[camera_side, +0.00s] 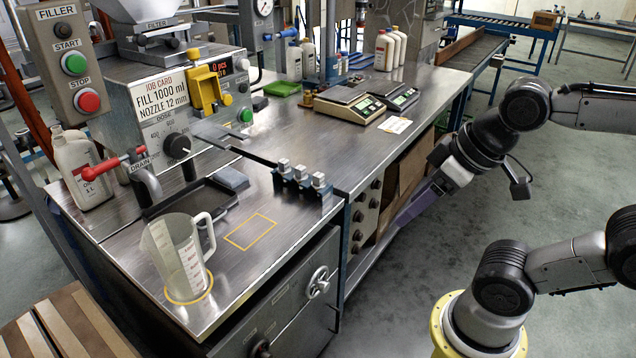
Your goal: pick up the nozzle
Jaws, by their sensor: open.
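Three small metal nozzle-like pieces stand upright in a row on a dark rack (305,196) at the bench's right front edge: the left one (283,167), the middle one (300,174) and the right one (318,181). Their sizes are too small to read. The job card (160,95) on the filler reads "FILL 1000 ml, NOZZLE 12 mm". My gripper (425,190) is open and off to the right of the rack, beside the bench front and lower than its top. It touches no nozzle. Its fingertips are hard to make out against the cabinet.
A clear measuring jug (182,262) stands on a yellow ring at the front corner. A yellow outlined rectangle (251,231) beside it is empty. A dark tray (185,205) lies behind. Scales (350,107) and white bottles (385,50) stand farther back.

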